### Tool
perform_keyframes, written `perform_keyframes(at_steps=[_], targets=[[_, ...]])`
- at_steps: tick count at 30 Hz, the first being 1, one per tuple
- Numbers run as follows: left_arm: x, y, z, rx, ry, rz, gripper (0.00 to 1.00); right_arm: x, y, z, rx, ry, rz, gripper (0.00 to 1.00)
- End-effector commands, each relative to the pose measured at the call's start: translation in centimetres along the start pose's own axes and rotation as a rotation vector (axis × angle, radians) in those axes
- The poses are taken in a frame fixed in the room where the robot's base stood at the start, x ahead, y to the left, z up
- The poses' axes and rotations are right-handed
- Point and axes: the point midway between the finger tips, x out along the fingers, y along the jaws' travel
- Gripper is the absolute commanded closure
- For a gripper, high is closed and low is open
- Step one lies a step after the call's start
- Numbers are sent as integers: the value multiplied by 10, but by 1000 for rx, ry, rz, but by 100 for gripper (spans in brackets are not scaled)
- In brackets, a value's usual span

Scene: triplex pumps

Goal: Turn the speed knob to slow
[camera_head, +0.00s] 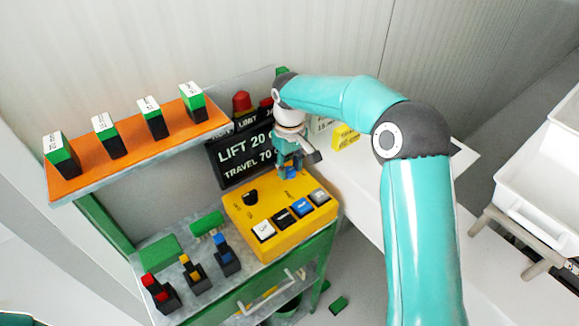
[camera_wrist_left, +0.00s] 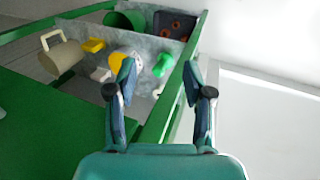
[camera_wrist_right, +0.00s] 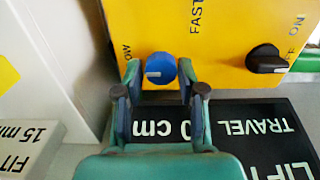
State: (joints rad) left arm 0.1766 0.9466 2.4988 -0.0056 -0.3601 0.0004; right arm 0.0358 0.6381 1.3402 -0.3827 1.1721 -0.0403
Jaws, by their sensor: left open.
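The blue speed knob (camera_wrist_right: 160,70) sits on the yellow control panel (camera_head: 240,213). In the right wrist view its white pointer line points left, just below the partly hidden label ending in "OW"; "FAST" is printed to the upper right. My left gripper (camera_wrist_left: 159,78) is open and empty, away from the panel.
A black on/off knob (camera_head: 250,197) and several push buttons (camera_head: 283,217) share the panel. A black display (camera_head: 240,155) stands behind it. An orange shelf (camera_head: 130,151) holds several green-and-black blocks. Colored switches (camera_head: 193,273) stand at the front left.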

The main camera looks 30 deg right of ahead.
Motion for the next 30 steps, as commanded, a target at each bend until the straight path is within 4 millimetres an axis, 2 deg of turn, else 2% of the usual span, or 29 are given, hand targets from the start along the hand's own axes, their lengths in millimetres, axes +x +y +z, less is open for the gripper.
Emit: perform_keyframes(at_steps=[1, 3, 11, 16, 20, 30], targets=[[0, 0, 0, 0, 0, 0, 48, 0, 0, 0, 1, 0, 0, 49], [0, 0, 0, 0, 0, 0, 48, 0, 0, 0, 1, -1, -1, 40], [0, 0, 0, 0, 0, 0, 48, 1, -1, 1, 1, -4, -2, 40], [0, 0, 0, 0, 0, 0, 48, -8, -1, 0, 1, -1, -1, 40], [0, 0, 0, 0, 0, 0, 48, -26, -1, 0, 1, 0, -1, 40], [0, 0, 0, 0, 0, 0, 48, -92, 0, -1, 1, 1, -1, 40]])
